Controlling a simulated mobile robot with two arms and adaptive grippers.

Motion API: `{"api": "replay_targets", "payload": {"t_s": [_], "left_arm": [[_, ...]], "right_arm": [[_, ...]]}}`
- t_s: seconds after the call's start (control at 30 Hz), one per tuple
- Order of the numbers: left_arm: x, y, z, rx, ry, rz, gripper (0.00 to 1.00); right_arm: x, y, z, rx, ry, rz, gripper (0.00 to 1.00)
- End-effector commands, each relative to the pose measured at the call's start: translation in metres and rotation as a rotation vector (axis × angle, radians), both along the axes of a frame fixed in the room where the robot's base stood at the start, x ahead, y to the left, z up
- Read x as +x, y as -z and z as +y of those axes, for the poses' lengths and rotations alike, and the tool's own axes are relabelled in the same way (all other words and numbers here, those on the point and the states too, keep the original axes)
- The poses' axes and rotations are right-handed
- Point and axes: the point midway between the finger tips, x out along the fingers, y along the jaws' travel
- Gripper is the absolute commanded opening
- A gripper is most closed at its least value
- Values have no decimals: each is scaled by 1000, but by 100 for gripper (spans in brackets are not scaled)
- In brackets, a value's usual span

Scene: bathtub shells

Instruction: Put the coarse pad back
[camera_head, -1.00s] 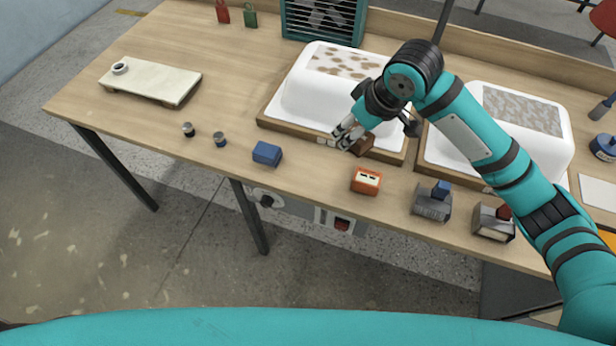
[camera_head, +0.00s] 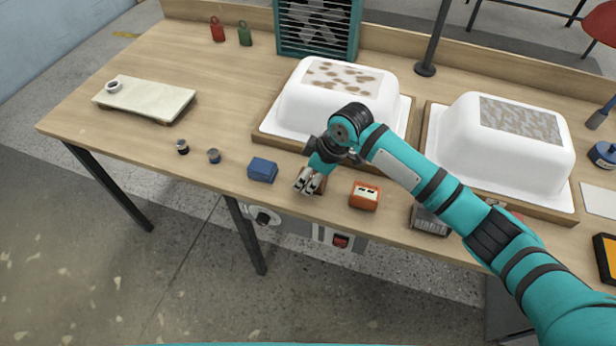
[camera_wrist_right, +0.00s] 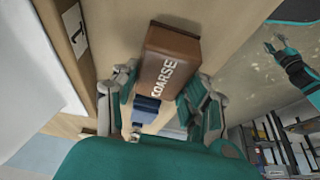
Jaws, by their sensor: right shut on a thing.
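The coarse pad (camera_wrist_right: 170,62) is a brown block with "COARSE" in white on its side, clear in the right wrist view. My right gripper (camera_wrist_right: 162,100) is shut on it, with a finger on each side. In the head view my right gripper (camera_head: 309,183) is near the table's front edge, between a blue block (camera_head: 262,170) and an orange block (camera_head: 364,196). It mostly hides the pad there, and I cannot tell whether the pad touches the table. My left gripper (camera_wrist_right: 276,46) shows small over the floor in the right wrist view; its opening is unclear.
A white tub shell with brown spots (camera_head: 292,112) stands behind my right gripper on a wooden base. A second, grey-patched shell (camera_head: 470,150) stands to the right. A grey block (camera_head: 430,221) is partly behind my arm. Small cups (camera_head: 214,156) and a board (camera_head: 145,98) are left.

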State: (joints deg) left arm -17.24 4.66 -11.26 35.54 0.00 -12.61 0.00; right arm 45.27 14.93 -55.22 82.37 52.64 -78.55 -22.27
Motion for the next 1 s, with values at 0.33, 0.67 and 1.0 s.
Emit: {"api": "replay_targets", "payload": {"t_s": [0.33, 0.67, 1.0], "left_arm": [[0, -1, -1, -1, 2, 1, 40], [0, 0, -2, -1, 5, 1, 40], [0, -1, -2, -3, 4, 1, 40]], "right_arm": [[0, 11, 0, 1, 0, -1, 18], [0, 14, 0, 1, 1, -1, 67], [0, 4, -2, 0, 0, -2, 67]]}}
